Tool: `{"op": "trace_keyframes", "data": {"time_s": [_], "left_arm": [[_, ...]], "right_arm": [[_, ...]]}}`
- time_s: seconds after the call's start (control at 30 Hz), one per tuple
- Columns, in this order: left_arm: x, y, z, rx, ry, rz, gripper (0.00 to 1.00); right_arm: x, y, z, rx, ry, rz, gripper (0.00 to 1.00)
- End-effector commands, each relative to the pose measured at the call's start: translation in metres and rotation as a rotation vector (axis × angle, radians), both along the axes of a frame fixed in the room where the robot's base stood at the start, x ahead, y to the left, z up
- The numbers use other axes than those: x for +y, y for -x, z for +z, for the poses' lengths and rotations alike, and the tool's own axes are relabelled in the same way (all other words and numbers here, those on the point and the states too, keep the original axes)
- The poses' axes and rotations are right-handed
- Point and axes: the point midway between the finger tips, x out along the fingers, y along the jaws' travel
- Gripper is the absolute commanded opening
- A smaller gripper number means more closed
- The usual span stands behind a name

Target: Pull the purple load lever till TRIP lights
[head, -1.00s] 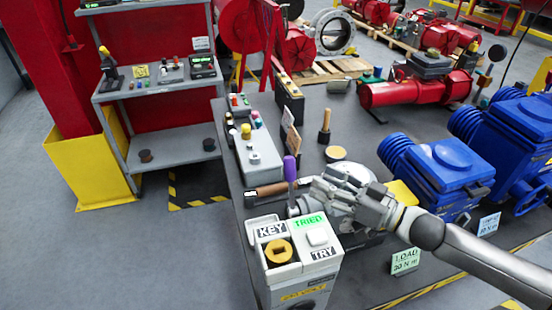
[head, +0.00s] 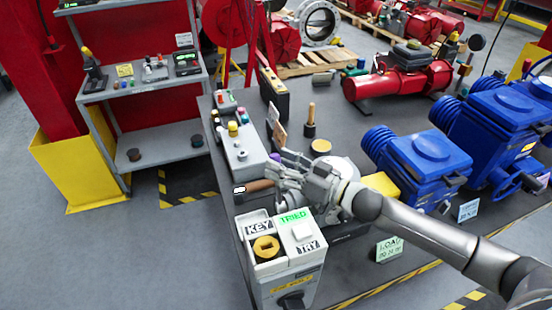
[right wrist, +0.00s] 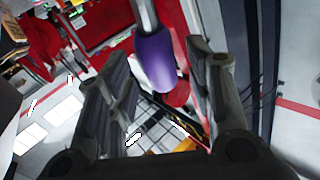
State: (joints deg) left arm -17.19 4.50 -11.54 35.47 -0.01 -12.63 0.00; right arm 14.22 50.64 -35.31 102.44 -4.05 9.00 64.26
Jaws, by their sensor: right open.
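The purple load lever (right wrist: 155,58) shows in the right wrist view, its rounded purple grip on a grey rod, between the two dark fingers. In the head view only a bit of purple (head: 275,157) shows behind the fingers; the rest is hidden. My right gripper (head: 282,168) is open at the lever. In the right wrist view the gripper (right wrist: 156,62) has a finger on each side of the grip, with gaps visible. A box in front reads KEY, TRY and a green lit TRIED (head: 293,217). I cannot make out a TRIP light. My left gripper is not in view.
A grey button box (head: 245,155) and a wooden-handled tool (head: 260,186) lie left of the gripper. A blue actuator (head: 425,165) and a LOAD sign (head: 389,249) stand to the right. A grey shelf (head: 165,150) is at the back left.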

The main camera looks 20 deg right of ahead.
Motion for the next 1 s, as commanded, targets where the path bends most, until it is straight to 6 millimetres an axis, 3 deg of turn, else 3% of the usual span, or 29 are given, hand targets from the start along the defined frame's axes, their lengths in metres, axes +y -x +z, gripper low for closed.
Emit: {"op": "trace_keyframes", "data": {"time_s": [0.2,0.53,0.9,1.0], "left_arm": [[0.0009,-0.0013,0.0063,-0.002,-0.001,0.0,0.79],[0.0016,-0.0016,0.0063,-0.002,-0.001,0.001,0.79],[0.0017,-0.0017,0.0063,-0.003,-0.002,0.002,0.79],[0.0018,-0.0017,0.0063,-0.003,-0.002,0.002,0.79]], "right_arm": [[0.0103,-0.0121,0.0009,0.0,0.0,0.001,0.47],[0.0116,-0.0136,-0.0003,0.001,0.0,0.001,0.47],[0.0115,-0.0135,-0.0001,0.001,0.0,0.001,0.0],[0.0115,-0.0135,-0.0001,0.001,0.0,0.001,0.0]]}}
